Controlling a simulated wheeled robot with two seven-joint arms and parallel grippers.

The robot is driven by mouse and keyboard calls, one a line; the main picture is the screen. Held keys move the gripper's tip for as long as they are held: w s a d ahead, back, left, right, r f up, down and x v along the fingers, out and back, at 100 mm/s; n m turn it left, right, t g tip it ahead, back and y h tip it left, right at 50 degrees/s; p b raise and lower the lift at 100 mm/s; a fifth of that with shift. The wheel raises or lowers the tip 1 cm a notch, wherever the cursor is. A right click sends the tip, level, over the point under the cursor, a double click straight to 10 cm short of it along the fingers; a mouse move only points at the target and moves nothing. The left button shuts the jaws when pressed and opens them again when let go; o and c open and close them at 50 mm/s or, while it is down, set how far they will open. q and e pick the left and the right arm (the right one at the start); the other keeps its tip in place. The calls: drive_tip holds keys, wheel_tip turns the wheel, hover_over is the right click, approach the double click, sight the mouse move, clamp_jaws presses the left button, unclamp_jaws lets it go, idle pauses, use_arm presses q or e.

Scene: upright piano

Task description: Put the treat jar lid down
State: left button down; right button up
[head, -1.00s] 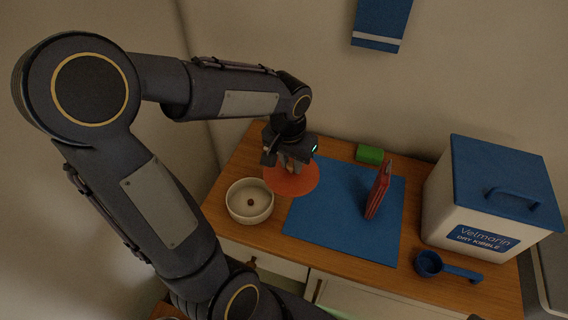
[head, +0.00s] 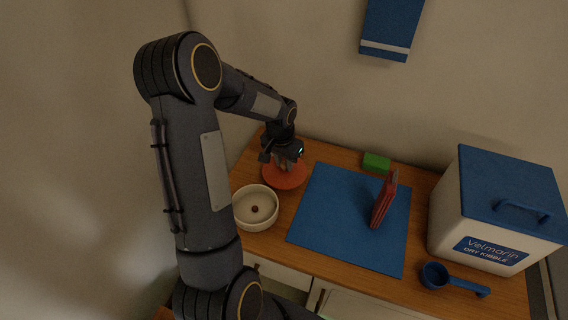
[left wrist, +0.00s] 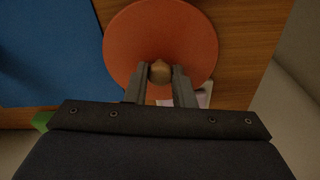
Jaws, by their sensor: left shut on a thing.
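The treat jar lid is an orange-red disc (head: 288,180) with a small wooden knob (left wrist: 160,71). In the head view it is at the back left of the wooden top, between the white bowl and the blue mat. My left gripper (head: 285,163) points down over it, shut on the knob. The left wrist view shows the two fingers on either side of the knob and the disc (left wrist: 150,35) beyond them. I cannot tell whether the lid touches the wood. My right gripper is not in view.
A white bowl (head: 241,219) with a small brown piece stands just in front of the lid. A blue mat (head: 330,215) lies to the right, with a red object (head: 383,202) upright on it. A green block (head: 376,163), a blue scoop (head: 435,276) and a kibble bin (head: 455,222) are farther right.

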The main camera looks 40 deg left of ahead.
use_arm(q)
drive_tip(key=shift+f, duration=0.5)
drive_tip(key=shift+f+b, duration=0.5)
drive_tip(key=shift+f, duration=0.05)
drive_tip(key=c, duration=1.2)
unclamp_jaws()
drive_tip(key=shift+c, duration=0.2)
drive_tip(key=shift+r, duration=0.1)
